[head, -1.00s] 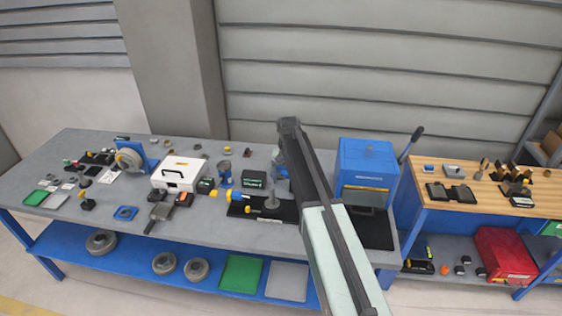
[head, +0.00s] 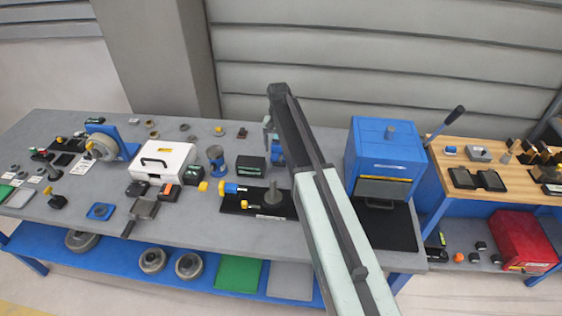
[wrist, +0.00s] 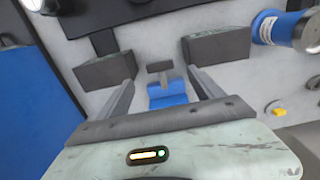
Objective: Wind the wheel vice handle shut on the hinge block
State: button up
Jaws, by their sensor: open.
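My gripper (wrist: 162,60) is open in the wrist view, its two dark finger pads spread wide apart with nothing held between them. A small blue body with a dark grey bar, probably the vice (wrist: 168,92), shows between the fingers, near the bench top. In the head view the blue piece (head: 277,150) is partly hidden behind my arm, and my fingertips are not clear there. I cannot make out the wheel handle or the hinge block for sure, nor any contact with the fingers.
A blue machine (head: 384,150) with a lever stands right of my arm. A black plate (head: 232,206) with blue and yellow parts lies in front. A blue-grey cylinder (head: 215,160), a dark box (head: 250,166) and a white case (head: 163,162) stand left. The back edge has some clear room.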

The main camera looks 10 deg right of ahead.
aim_at(280, 163)
jog(key=shift+w+f, duration=0.45)
jog(key=shift+f, duration=0.1)
jog(key=shift+s, duration=0.1)
jog(key=shift+s+d+f+b, duration=0.1)
jog(key=shift+f+b, duration=0.05)
jog(key=shift+b, duration=0.25)
notch_tip(280, 163, down, 7)
jog(key=b, duration=0.7)
jog(key=shift+f, duration=0.2)
jog(key=shift+r, duration=0.1)
jog(key=c, duration=1.4)
jog(key=shift+s+d+t+y+b, duration=0.15)
jog(key=shift+d+t+y+b, duration=0.2)
jog(key=shift+y, duration=1.05)
